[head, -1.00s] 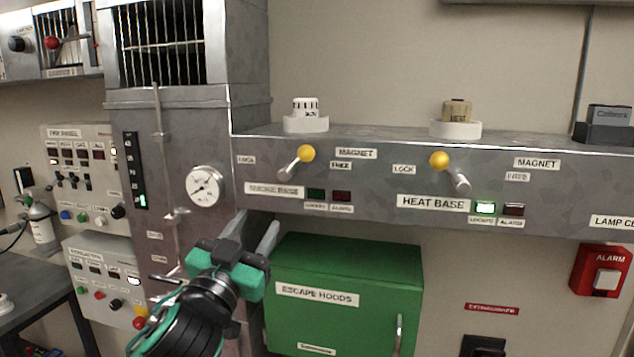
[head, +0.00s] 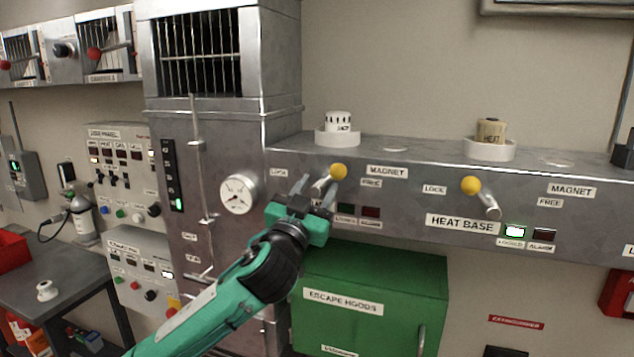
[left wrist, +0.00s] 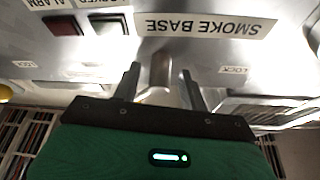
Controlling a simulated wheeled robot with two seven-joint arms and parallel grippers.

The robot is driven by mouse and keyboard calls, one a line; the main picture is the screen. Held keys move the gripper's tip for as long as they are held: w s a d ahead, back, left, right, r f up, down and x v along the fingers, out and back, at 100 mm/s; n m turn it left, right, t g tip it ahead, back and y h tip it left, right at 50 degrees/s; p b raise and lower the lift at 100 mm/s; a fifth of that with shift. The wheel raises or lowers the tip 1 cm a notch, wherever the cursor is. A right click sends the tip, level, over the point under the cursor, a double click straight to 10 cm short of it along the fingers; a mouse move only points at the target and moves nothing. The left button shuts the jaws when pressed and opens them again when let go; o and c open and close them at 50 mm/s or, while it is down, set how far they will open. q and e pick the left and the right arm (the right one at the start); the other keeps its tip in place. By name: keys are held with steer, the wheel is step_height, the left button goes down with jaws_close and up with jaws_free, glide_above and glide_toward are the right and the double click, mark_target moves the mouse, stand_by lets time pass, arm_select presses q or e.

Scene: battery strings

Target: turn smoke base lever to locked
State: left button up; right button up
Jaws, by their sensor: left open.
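The smoke base lever (head: 322,185) is a short metal shaft with a yellow knob (head: 339,171). The knob points up and right, toward the FREE label (head: 371,183); the LOCK label (head: 279,172) is at its left. My left gripper (head: 317,184) is open, its two fingers around the lower shaft region. The left wrist view, upside down, shows a grey metal stub (left wrist: 160,70) between the open fingers (left wrist: 160,84), below the SMOKE BASE label (left wrist: 205,27). Contact cannot be told. The smoke base locked lamp (head: 346,209) looks dark. My right gripper is out of view.
The heat base lever (head: 480,196) stands to the right, with its green locked lamp (head: 515,231) lit. A white detector (head: 338,123) sits on the ledge above. A green escape hoods box (head: 385,290) is below the panel. A gauge (head: 238,194) is left of the gripper.

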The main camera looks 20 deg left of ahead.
arm_select(q)
steer(key=shift+w, duration=0.1)
steer(key=shift+c, duration=0.4)
jaws_close()
